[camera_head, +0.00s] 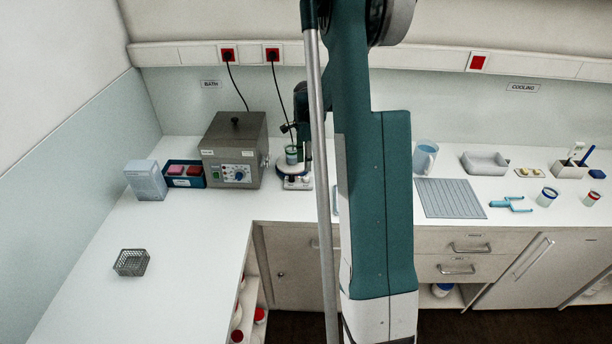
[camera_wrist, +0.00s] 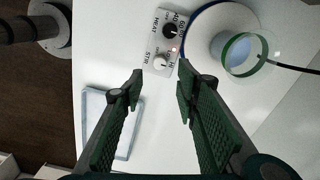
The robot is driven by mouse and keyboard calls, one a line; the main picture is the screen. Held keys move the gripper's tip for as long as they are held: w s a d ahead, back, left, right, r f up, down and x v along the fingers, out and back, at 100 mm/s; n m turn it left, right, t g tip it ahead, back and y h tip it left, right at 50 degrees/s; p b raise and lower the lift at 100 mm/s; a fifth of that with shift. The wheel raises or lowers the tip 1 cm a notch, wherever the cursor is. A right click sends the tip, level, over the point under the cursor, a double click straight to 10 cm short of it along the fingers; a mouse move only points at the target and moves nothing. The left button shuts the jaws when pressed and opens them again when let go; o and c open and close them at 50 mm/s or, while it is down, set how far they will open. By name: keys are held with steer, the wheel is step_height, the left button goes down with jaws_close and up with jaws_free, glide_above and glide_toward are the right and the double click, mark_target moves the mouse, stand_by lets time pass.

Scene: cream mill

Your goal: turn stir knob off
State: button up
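The hotplate stirrer (camera_head: 297,183) stands on the counter right of the grey bath in the head view, partly hidden by my arm. In the wrist view its control panel (camera_wrist: 154,48) carries a pale stir knob (camera_wrist: 160,62) beside the STIR label and a black heat knob (camera_wrist: 170,31). A small red light glows between them. I cannot tell the stir knob's setting. A clear beaker with a green band (camera_wrist: 238,52) stands on the round plate. My gripper (camera_wrist: 160,83) is open and empty, its fingertips apart with the stir knob just beyond the gap between them.
A blue-rimmed tray (camera_wrist: 97,105) lies beside the panel, partly behind the left finger. The grey bath (camera_head: 234,151) stands left of the stirrer. A wire basket (camera_head: 131,262) sits on the left counter.

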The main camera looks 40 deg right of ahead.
mark_target(306, 177)
steer(key=shift+f+p, duration=0.3)
steer(key=shift+f, duration=3.55)
steer(key=shift+c, duration=0.5)
steer(key=c, duration=0.8)
